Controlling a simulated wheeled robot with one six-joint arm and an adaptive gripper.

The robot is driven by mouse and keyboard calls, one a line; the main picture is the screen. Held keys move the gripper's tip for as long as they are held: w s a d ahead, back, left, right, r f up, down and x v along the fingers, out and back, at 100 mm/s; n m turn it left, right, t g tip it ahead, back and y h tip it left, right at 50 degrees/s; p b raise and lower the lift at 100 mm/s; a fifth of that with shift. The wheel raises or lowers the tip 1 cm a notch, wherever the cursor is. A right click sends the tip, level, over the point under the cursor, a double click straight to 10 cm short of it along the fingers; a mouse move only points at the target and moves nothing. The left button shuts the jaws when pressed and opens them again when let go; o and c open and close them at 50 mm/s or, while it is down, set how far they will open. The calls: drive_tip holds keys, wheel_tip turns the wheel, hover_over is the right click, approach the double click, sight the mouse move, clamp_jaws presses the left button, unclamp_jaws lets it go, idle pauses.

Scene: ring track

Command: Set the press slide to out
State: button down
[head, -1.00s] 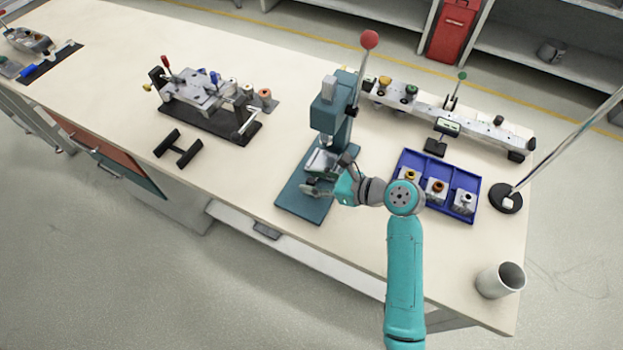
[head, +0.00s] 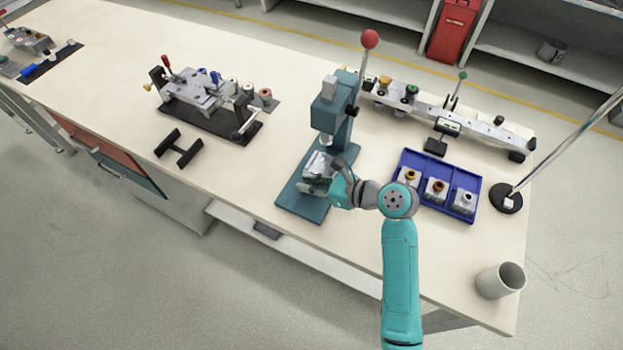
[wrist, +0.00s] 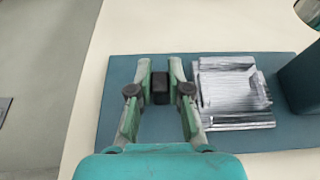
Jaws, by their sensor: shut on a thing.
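The teal press (head: 333,115) stands on its flat base plate (head: 301,205) near the front edge of the bench. Its metal press slide (head: 318,163) lies on the base below the ram, and also shows in the wrist view (wrist: 232,95) as a grey block with a recess. My gripper (wrist: 160,84) is left of the slide in the wrist view, with its fingers shut on a small black knob (wrist: 160,90) beside the slide. Any link between knob and slide is hard to make out. In the head view my gripper (head: 317,187) is low over the base and partly hides the slide's front.
A blue tray (head: 414,157) with several fittings lies right of my arm. A long rail fixture (head: 470,122) is behind it. A lever with a red ball (head: 369,40) rises from the press. A grey cup (head: 500,281) stands at the right corner.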

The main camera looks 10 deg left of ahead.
drive_tip(key=s+a, duration=0.1)
drive_tip(key=s, duration=0.4)
drive_tip(key=s+a, duration=0.1)
drive_tip(key=s, duration=0.1)
drive_tip(key=shift+s+a+f, duration=0.1)
drive_tip(key=shift+s+a, duration=0.15)
drive_tip(key=shift+a, duration=0.1)
drive_tip(key=c, duration=1.1)
unclamp_jaws()
drive_tip(key=shift+s, duration=0.1)
drive_tip(key=shift+d, duration=0.1)
drive_tip(key=shift+d+r, duration=0.2)
drive_tip(key=shift+d, duration=0.1)
drive_tip(key=v, duration=1.1)
drive_tip(key=shift+s+r, duration=0.1)
drive_tip(key=shift+s, duration=0.05)
